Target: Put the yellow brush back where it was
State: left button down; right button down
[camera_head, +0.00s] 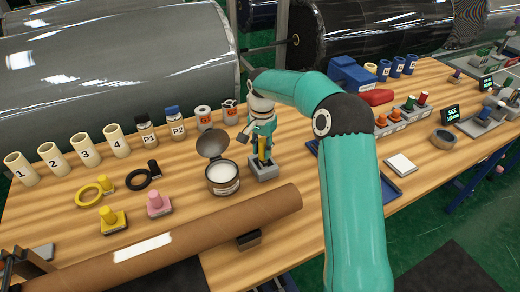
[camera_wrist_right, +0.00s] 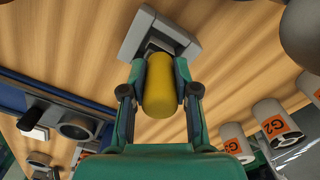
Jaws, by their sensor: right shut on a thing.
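The yellow brush (camera_head: 262,148) stands upright at a grey block-shaped holder (camera_head: 264,172) near the middle of the table. In the right wrist view its yellow handle (camera_wrist_right: 160,85) points towards the camera, and its dark lower end meets the grey holder (camera_wrist_right: 150,32). I cannot tell how deep it sits in the holder. My right gripper (camera_head: 262,138) is shut on the handle from above, with one finger on each side in the wrist view (camera_wrist_right: 160,100).
An open can (camera_head: 222,178) with a raised lid stands close left of the holder. A long cardboard tube (camera_head: 170,245) lies in front. Numbered cups (camera_head: 84,152) and jars line the back left. A blue tray (camera_head: 392,188) and a white pad (camera_head: 400,164) lie right.

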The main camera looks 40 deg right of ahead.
jog(key=c, duration=0.9)
grip_release()
jog(key=shift+f, duration=0.1)
jog(key=shift+o, duration=0.2)
jog(key=shift+r, duration=0.45)
notch_tip(320, 180, up, 11)
jog(key=shift+r, duration=0.2)
